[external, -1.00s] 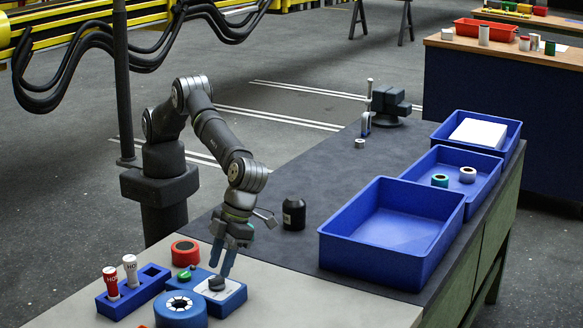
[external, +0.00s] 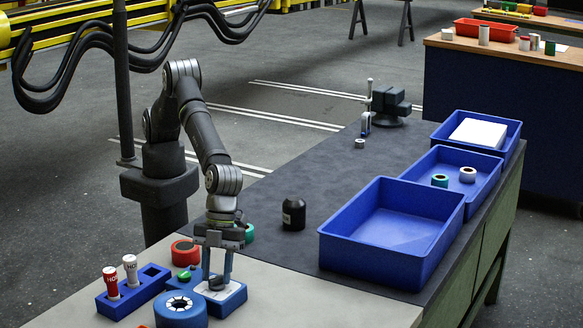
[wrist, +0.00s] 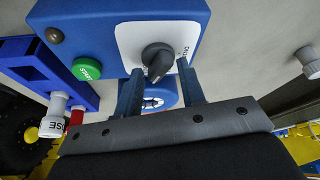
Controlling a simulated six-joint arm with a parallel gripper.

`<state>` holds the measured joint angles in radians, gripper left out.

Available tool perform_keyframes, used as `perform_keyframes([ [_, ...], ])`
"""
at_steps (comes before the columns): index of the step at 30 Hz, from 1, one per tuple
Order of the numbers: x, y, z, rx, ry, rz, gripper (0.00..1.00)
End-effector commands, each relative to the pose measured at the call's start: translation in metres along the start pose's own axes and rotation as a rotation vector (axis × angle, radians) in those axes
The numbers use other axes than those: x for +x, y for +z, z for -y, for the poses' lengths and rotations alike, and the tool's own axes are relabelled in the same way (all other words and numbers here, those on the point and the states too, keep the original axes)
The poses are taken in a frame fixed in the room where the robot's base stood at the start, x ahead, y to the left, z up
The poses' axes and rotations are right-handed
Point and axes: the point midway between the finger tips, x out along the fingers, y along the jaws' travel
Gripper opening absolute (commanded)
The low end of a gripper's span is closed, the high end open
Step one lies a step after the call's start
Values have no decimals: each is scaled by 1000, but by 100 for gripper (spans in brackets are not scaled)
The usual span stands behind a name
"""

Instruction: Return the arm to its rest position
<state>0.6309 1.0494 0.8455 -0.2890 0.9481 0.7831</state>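My gripper (external: 217,276) points down over the blue control box (external: 236,298). Its two fingers stand apart with nothing held between them. A black rotary knob (external: 216,284) sits on the box's white plate, close to the fingertips. In the wrist view the knob (wrist: 157,56) shows between and just ahead of the open fingertips (wrist: 160,68); no finger clearly touches it. A green START button (wrist: 87,69) is on the same blue box.
A blue holder (external: 132,293) with red and white cylinders stands left. A black bottle (external: 294,214) and blue bins (external: 393,274) stand right.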

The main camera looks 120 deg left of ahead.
Motion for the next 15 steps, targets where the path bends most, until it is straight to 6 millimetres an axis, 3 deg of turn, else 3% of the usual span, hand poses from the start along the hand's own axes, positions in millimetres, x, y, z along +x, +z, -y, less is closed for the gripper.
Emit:
perform_keyframes([
  [15,0,-1,-2,-293,-122,0,36],
])
